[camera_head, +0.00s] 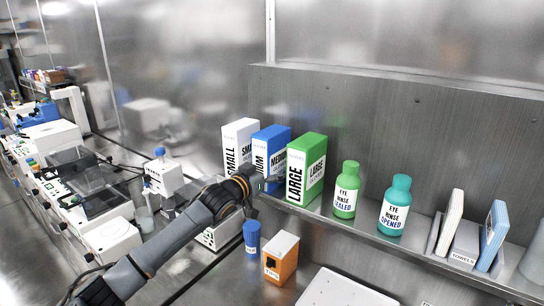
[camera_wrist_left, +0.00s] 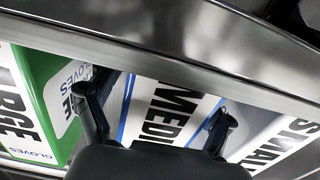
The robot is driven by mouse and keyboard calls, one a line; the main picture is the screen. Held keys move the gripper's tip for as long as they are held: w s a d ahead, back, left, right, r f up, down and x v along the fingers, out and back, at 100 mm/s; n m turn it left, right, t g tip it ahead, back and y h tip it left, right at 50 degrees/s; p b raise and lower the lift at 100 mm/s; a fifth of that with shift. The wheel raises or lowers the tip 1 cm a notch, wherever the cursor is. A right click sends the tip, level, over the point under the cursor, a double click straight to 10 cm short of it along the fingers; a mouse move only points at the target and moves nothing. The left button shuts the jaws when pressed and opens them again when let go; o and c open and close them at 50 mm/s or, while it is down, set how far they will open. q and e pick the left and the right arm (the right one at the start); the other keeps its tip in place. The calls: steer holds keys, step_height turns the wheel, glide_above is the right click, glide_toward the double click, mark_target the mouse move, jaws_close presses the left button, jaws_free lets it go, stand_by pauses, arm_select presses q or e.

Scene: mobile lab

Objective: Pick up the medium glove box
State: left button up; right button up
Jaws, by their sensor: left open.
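The medium glove box (camera_head: 278,134) is blue with a white label and stands on the shelf between the small and large boxes. In the left wrist view its MEDIUM front (camera_wrist_left: 165,112) fills the middle, seen upside down. My left gripper (camera_head: 266,186) is at the front of this box and hides its lower part. In the left wrist view the gripper (camera_wrist_left: 154,106) is open, one finger near the large-box side and the other near the small-box side. I cannot tell whether the fingers reach past the box's front face. My right gripper is not in view.
The white small box (camera_head: 238,132) and green large box (camera_head: 309,160) stand close on either side. Green (camera_head: 346,190) and teal (camera_head: 394,206) eye rinse bottles stand farther right on the shelf (camera_head: 425,245). Below are a blue bottle (camera_head: 252,236) and an orange box (camera_head: 280,262).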

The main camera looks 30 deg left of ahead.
arm_select(q)
steer(key=shift+s, duration=0.1)
steer(key=shift+c, duration=1.1)
steer(key=c, duration=1.3)
